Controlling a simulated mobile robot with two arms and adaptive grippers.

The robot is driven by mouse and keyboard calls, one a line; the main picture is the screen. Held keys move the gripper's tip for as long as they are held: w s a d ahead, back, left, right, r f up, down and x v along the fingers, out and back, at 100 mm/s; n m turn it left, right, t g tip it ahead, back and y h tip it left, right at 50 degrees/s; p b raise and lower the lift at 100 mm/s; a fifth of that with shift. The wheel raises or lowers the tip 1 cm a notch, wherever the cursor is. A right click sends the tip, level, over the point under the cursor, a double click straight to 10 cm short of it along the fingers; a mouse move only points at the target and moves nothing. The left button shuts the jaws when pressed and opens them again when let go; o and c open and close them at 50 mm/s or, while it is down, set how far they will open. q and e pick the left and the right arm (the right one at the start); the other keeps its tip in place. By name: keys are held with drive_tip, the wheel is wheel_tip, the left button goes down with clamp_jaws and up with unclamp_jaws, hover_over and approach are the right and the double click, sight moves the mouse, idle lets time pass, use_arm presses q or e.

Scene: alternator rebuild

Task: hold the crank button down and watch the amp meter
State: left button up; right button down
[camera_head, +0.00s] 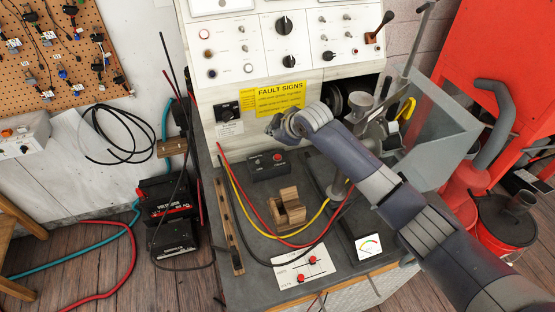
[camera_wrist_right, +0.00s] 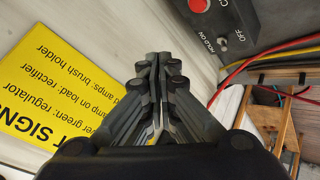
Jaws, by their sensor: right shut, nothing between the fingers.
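The crank box (camera_head: 268,164) is a small black box on the grey bench, with a red button (camera_head: 278,157) on top. In the right wrist view the red button (camera_wrist_right: 198,5) is at the top edge, beside a small switch labelled "HOLD ON" and "OFF". My right gripper (camera_wrist_right: 155,62) is shut and empty, apart from the button. In the head view its fingers are mostly hidden at the arm's end, above and behind the box. My left gripper is not in view.
A yellow fault signs card (camera_head: 280,98) is on the panel close to my right gripper. Red, yellow and black leads loop around a wooden block (camera_head: 289,208). A grey clamp stand is at right.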

drive_tip(key=b, duration=0.4)
hover_over(276, 158)
wheel_tip(276, 158, down, 6)
drive_tip(key=shift+w+a+r, duration=0.1)
drive_tip(key=shift+r, duration=0.05)
drive_tip(key=shift+f, duration=0.4)
idle(0.6)
drive_tip(key=shift+f, duration=0.2)
drive_tip(key=shift+f, duration=0.25)
drive_tip(key=shift+f+b, duration=0.4)
drive_tip(key=shift+f, duration=0.1)
idle(1.9)
drive_tip(key=shift+r, duration=0.1)
idle(2.2)
drive_tip(key=shift+r+p, duration=0.8)
drive_tip(key=shift+p, duration=0.05)
